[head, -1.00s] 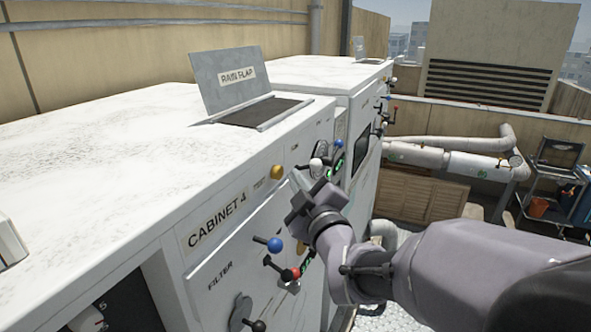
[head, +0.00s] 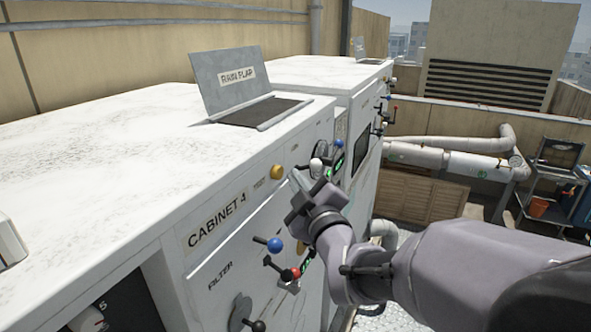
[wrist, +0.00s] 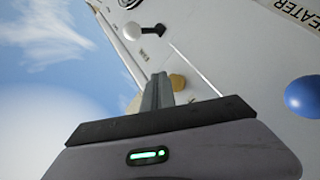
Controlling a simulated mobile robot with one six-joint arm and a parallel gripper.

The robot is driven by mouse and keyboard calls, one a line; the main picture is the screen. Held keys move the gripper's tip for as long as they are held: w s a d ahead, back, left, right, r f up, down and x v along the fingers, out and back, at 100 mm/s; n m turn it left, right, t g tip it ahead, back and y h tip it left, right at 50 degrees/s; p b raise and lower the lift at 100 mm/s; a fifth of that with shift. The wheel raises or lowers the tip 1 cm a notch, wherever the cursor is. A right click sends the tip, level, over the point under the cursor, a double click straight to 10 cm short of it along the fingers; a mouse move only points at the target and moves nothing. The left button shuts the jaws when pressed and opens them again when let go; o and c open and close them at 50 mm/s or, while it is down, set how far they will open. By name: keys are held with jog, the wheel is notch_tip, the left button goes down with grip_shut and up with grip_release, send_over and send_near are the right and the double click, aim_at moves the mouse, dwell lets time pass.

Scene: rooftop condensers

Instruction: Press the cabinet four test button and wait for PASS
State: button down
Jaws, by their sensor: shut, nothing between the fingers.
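The cabinet four front carries a "CABINET 4" label (head: 217,220) and a yellow round button (head: 277,172) beside a small label too blurred to read surely. My gripper (head: 297,188) is shut and empty, close to the right of that button in the head view. In the wrist view my closed fingers (wrist: 159,88) point at the panel and partly cover a yellow round part (wrist: 177,82). I cannot tell whether they touch it. A small green display (head: 338,164) shows past the gripper; its text is unreadable, and I see no PASS.
A raised rain flap (head: 224,82) stands on the cabinet top. Pipes (head: 455,160) run beyond at the right.

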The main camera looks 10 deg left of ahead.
jog(key=shift+a+b, duration=0.1)
jog(key=shift+b, duration=0.2)
jog(key=shift+w+a+b, duration=0.15)
jog(key=shift+a+b, duration=0.15)
jog(key=shift+b, duration=0.1)
jog(key=shift+w+a+b, duration=0.2)
jog(key=shift+a+b, duration=0.25)
jog(key=shift+a, duration=0.1)
dwell(0.8)
dwell(0.4)
jog(key=shift+s+d+b, duration=0.2)
jog(key=shift+d+b, duration=0.1)
jog(key=shift+d, duration=0.2)
jog(key=shift+s+d+b, duration=0.15)
jog(key=shift+d+b, duration=0.15)
jog(key=shift+d, duration=0.15)
jog(key=shift+s+d+b, duration=0.3)
jog(key=shift+d, duration=0.5)
jog(key=shift+s+d+b, duration=0.25)
jog(key=shift+d+b, duration=0.05)
jog(key=shift+d, duration=0.45)
jog(key=shift+s+d+b, duration=0.3)
jog(key=shift+d, duration=0.5)
